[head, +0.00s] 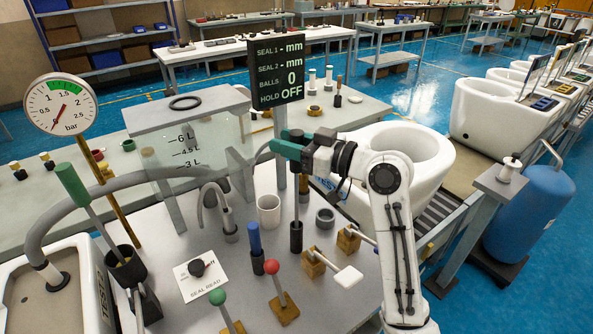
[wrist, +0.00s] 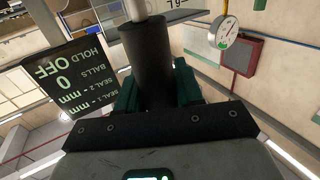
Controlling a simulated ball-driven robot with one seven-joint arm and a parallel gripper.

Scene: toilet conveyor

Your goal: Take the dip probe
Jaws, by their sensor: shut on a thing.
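The dip probe is upright, with a black handle (wrist: 147,65) and a thin grey shaft (head: 297,207). My gripper (head: 291,148) has green fingers and is shut on the handle, one finger on each side of it in the wrist view. In the head view the shaft runs down from my gripper to a black holder (head: 296,237) on the grey worktop. The shaft's lower end is hidden there, and my fingers hide part of the handle.
A blue-handled tool (head: 254,238), a red-knobbed lever (head: 272,267) and a white cup (head: 269,211) stand close by. The display board (head: 276,73) and its post are right behind my gripper. A clear tank (head: 192,150) is to the left, a white toilet bowl (head: 435,165) to the right.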

